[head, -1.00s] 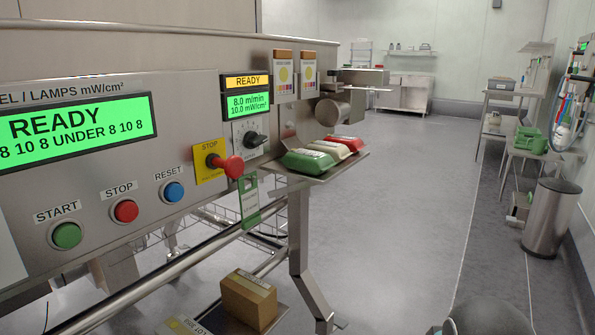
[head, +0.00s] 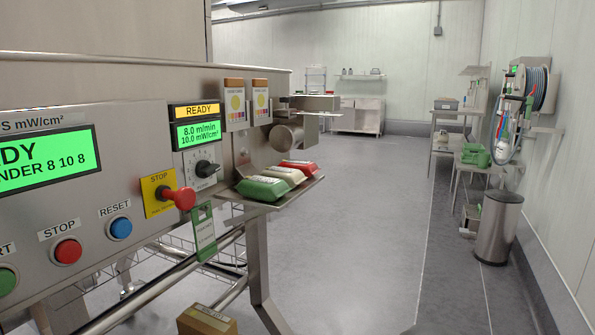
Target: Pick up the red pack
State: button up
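The red pack (head: 299,166) lies at the far end of a row of packs on a small metal shelf (head: 300,192) at the end of the machine. A white pack (head: 281,175) lies in the middle of the row and a green pack (head: 262,188) lies nearest to me. The packs sit close together, and the white pack partly hides the red one. My gripper is not in this view.
The machine's control panel (head: 90,210) with a red stop knob (head: 180,198) fills the left. A cardboard box (head: 207,321) sits low at the bottom. Open grey floor (head: 370,230) lies right of the shelf. A metal bin (head: 499,228) and side tables stand along the right wall.

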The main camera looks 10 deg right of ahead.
aim_at(310, 169)
jog(key=k, duration=0.65)
jog(key=z, duration=0.55)
jog(key=i, duration=0.6)
jog(key=z, duration=0.55)
jog(key=i, duration=1.1)
jog(key=u, duration=0.7)
